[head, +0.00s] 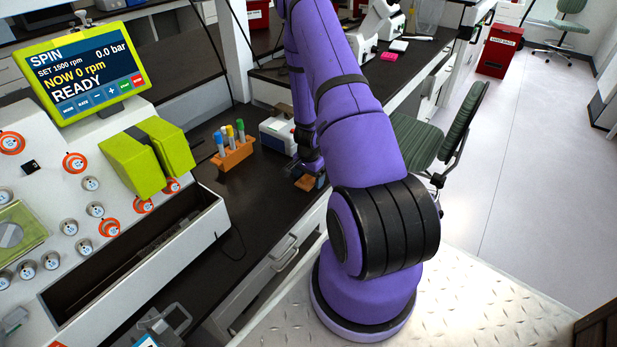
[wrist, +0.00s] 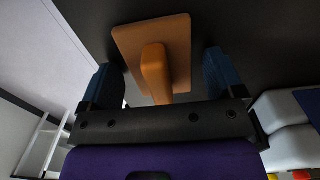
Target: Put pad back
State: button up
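The pad is an orange plate (wrist: 183,50) with a block-like orange handle (wrist: 155,72) rising from it. In the head view the pad (head: 304,183) shows as a small orange-brown patch on the dark bench top, partly covered by my arm. My gripper (wrist: 160,75) is open, with one blue finger on each side of the handle and gaps visible on both sides. In the head view my gripper (head: 309,166) is low over the bench, right at the pad, mostly hidden behind my purple arm.
An orange rack (head: 234,155) with several capped tubes stands left of the pad. A white-and-grey device (head: 279,135) is just behind it. The cell processor (head: 45,160), with a SPIN screen (head: 88,70), fills the left. A green chair (head: 425,140) stands right of the bench.

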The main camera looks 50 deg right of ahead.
notch_tip(320, 180, up, 12)
jog(key=w+a+r+n+t, duration=0.1)
jog(key=a+r+n, duration=0.2)
jog(key=a+r, duration=0.45)
jog(key=a+r+n+t+y, duration=0.15)
jog(key=a+r, duration=0.25)
jog(key=r, duration=0.6)
jog(key=w+a+r+n, duration=0.1)
jog(key=a+r+n, duration=0.2)
jog(key=a+r, duration=0.45)
jog(key=s+a+r+n+t, duration=0.1)
jog(key=s+a+r+n, duration=0.4)
jog(key=s+r, duration=0.3)
jog(key=s+a+r+n+t+h, duration=0.1)
jog(key=s+a+r+n, duration=0.3)
jog(key=s+a+r, duration=0.3)
jog(key=shift+s+r+n+t, duration=0.35)
jog(key=shift+s+r, duration=0.25)
jog(key=shift+s, duration=2.25)
jog(key=shift+h, duration=0.25)
